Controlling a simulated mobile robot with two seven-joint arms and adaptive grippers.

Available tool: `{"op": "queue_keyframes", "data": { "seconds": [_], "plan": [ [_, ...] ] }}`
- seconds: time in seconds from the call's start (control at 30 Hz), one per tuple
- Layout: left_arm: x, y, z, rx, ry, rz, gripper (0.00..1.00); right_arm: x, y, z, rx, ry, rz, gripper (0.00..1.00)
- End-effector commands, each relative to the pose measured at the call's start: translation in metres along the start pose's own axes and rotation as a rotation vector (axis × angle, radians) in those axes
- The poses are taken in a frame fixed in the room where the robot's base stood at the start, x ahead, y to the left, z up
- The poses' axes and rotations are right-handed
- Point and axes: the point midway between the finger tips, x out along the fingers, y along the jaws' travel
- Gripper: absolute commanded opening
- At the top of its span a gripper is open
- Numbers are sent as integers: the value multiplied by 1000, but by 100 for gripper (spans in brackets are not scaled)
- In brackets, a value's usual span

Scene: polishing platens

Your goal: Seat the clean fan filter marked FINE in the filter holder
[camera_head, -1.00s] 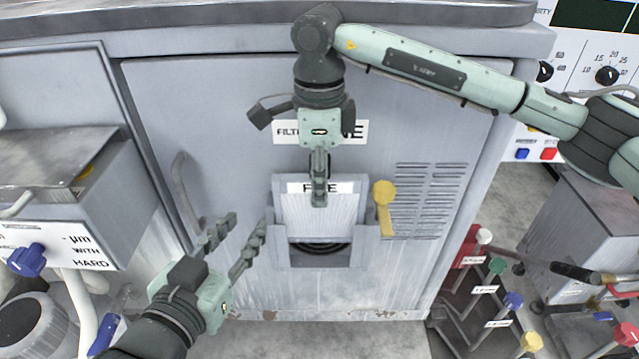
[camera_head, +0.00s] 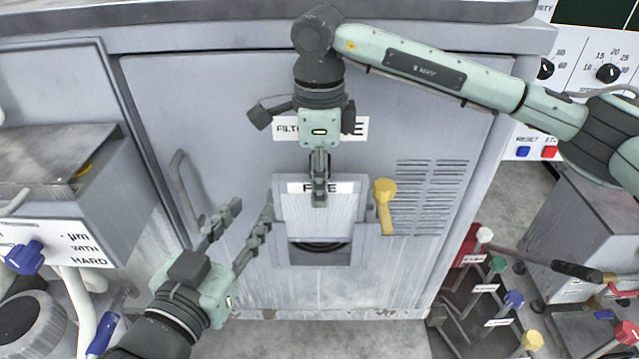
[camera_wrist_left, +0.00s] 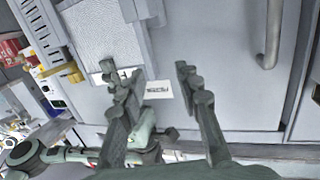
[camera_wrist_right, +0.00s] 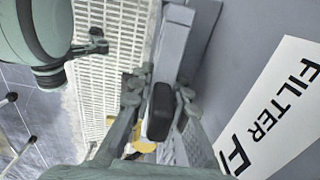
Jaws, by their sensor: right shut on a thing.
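The clean filter (camera_head: 320,213), a pale panel with a FINE label on its top edge, stands upright between the side rails of the filter holder (camera_head: 362,250) on the cabinet front. A dark round opening shows below the filter's lower edge. My right gripper (camera_head: 319,190) points down from above and is shut on the filter's top grip. In the right wrist view a dark grip (camera_wrist_right: 160,110) sits between its fingers. My left gripper (camera_head: 252,208) is open and empty, left of the holder. The left wrist view shows the filter's mesh face (camera_wrist_left: 90,38) beyond its fingers.
A yellow latch (camera_head: 385,200) is at the holder's right side. A bent door handle (camera_head: 185,195) is behind my left gripper. A FILTER FINE label (camera_head: 290,131) is partly hidden by my right gripper. A rack with coloured knobs (camera_head: 490,290) stands on the floor at right.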

Motion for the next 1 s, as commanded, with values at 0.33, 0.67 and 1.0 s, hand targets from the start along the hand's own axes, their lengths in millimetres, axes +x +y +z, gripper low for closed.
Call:
{"op": "queue_keyframes", "data": {
  "seconds": [0.33, 0.67, 1.0],
  "plan": [
    [0, 4, -8, -6, 40, 7, 34, 2, 0, 0, 0, 0, 0, 0],
    [0, 7, -16, -11, 77, 14, 34, 4, 0, 0, 0, 0, 0, 0],
    [0, 10, -24, -17, 114, 20, 34, 6, 0, 0, 0, 0, 0, 0]
  ]
}}
